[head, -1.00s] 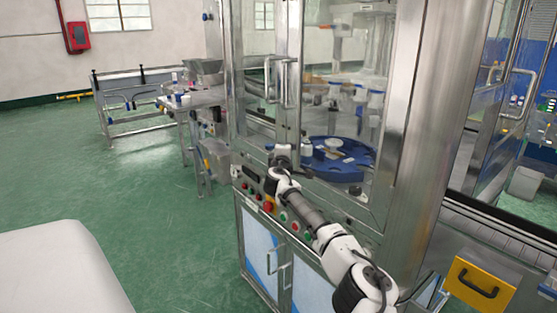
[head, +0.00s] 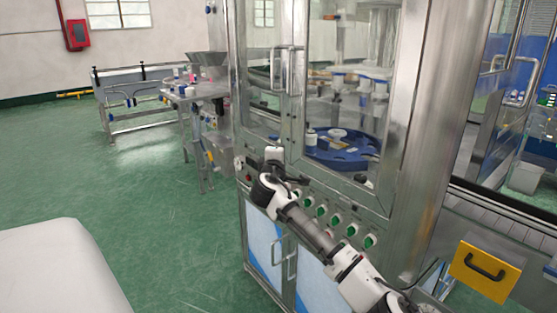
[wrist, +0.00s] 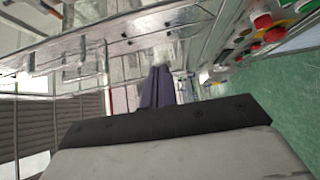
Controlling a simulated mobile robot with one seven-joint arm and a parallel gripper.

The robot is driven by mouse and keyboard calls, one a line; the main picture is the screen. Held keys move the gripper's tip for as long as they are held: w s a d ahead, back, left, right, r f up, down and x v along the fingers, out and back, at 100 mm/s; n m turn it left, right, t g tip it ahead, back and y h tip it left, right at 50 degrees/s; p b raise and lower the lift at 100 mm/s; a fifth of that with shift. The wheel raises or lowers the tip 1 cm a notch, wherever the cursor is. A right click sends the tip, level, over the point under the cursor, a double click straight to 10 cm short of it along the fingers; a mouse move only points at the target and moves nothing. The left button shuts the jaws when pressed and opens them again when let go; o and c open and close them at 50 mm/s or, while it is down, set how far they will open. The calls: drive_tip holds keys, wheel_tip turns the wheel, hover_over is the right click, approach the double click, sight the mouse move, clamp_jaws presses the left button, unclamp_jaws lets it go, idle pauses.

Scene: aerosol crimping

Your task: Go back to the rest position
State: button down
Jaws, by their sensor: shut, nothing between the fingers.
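My gripper (wrist: 158,75) shows in the wrist view as two dark fingers close together, shut and empty. In the head view my arm reaches from the bottom right up toward the front of the crimping machine (head: 425,130). Its wrist end is just in front of the control panel, below the glass doors. The fingers cannot be made out clearly there. In the wrist view red and green buttons (wrist: 262,22) lie at the upper right, apart from the fingers.
A blue rotary table (head: 345,158) stands behind the glass door (head: 350,90). Door handles (head: 283,70) stick out at the front. The green floor (head: 140,190) on the left is open, with a conveyor table (head: 135,95) further back.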

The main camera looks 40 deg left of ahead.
drive_tip(key=shift+s+d, duration=0.3)
drive_tip(key=shift+s, duration=0.15)
